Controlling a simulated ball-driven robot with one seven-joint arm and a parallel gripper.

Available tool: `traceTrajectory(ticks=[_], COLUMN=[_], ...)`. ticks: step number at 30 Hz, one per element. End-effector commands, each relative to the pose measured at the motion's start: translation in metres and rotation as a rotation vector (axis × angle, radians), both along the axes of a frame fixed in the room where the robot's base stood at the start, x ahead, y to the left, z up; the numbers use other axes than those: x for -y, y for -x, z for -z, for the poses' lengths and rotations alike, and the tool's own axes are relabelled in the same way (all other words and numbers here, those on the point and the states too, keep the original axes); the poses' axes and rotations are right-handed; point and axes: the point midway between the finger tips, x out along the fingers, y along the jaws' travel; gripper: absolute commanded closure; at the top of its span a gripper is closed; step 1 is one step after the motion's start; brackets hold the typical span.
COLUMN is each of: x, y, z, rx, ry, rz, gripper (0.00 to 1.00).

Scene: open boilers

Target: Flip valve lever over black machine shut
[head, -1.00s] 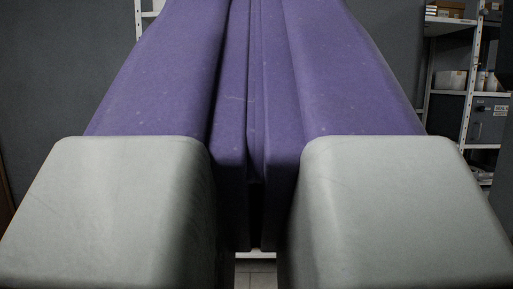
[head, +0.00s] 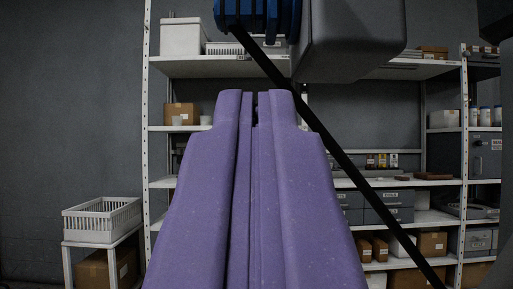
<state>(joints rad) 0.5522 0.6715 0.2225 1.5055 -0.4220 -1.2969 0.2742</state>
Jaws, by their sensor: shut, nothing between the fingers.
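My purple gripper (head: 256,108) reaches up the middle of the picture, its two fingers close together with only a thin dark seam between them, empty. Above the tips, cut off by the top edge, is a blue ribbed part (head: 258,16). Beside it on the right is a dark grey block (head: 350,40). A long thin black bar (head: 375,197) slants from below the blue part down to the lower right, passing close to the right fingertip. I cannot tell whether they touch. No part is clearly recognisable as the valve lever or the black machine.
A white metal shelf (head: 200,66) with boxes, bins and bottles stands behind. A white basket (head: 103,218) sits on a small stand at the left, with a cardboard box (head: 95,268) below. The grey wall (head: 75,100) at the left is bare.

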Motion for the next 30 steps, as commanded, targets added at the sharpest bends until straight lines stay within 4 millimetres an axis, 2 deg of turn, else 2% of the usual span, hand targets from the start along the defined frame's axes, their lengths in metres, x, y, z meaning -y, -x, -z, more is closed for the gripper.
traceTrajectory(ticks=[3,7,22,23,26,28,30], x=[0.0,0.0,-0.003,-0.005,-0.025,-0.05,-0.078], y=[-0.001,0.0,-0.001,-0.002,-0.008,-0.009,0.002], z=[0.014,0.021,0.018,0.013,-0.021,-0.061,-0.107], rx=[-0.001,0.0,-0.006,-0.014,-0.078,-0.159,-0.26], ry=[-0.002,0.0,0.003,0.007,0.029,0.049,0.06], rz=[-0.001,-0.001,0.001,0.004,0.033,0.065,0.105], gripper=[1.0,1.0,1.0,1.0,1.0,1.0,1.0])
